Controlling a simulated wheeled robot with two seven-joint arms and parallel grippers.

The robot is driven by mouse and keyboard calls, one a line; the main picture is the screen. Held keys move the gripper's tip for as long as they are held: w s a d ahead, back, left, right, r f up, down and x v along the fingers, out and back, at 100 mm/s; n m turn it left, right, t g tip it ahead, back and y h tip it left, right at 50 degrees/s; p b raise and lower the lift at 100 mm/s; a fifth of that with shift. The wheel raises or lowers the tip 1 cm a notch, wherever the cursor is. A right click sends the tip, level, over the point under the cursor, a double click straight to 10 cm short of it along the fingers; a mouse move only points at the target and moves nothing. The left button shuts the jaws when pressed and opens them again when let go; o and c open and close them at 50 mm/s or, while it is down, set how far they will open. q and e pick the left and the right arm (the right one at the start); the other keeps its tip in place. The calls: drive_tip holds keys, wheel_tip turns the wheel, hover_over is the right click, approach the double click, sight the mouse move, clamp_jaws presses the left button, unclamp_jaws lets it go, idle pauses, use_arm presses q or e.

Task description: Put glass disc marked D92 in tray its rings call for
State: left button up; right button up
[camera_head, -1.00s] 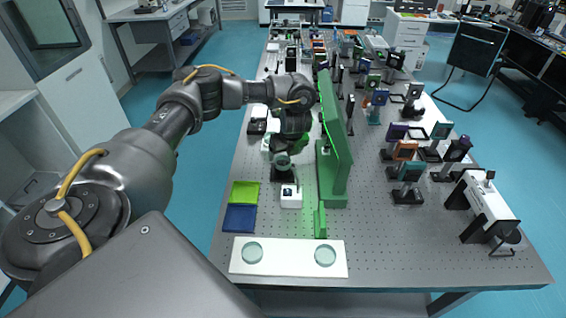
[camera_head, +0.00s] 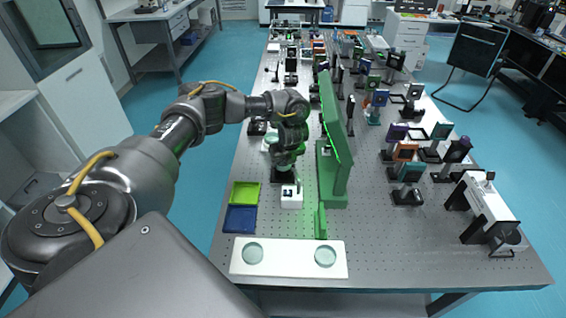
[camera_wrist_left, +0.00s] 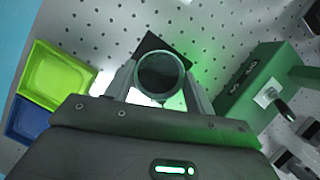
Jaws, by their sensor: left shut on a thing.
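My left gripper (camera_head: 288,172) is shut on a round glass disc (camera_wrist_left: 160,73), clear with a dark-looking rim, held between its two fingers in the left wrist view. In the head view the gripper hangs over the table just behind a small white block with a dark mark (camera_head: 291,201), and the disc is hard to make out. No D92 mark or rings can be read on it. A yellow-green tray (camera_head: 233,194) and a blue tray (camera_head: 228,227) lie left of the gripper; they also show in the left wrist view (camera_wrist_left: 88,75). My right gripper is not in view.
A white plate (camera_head: 290,269) with two pale discs lies at the front. A tall green panel (camera_head: 335,175) stands close right of the gripper. A black square base (camera_wrist_left: 152,42) lies beyond the disc. Several optical mounts stand to the right.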

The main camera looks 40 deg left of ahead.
use_arm(q)
drive_tip(key=shift+c, duration=1)
drive_tip(key=shift+r, duration=0.1)
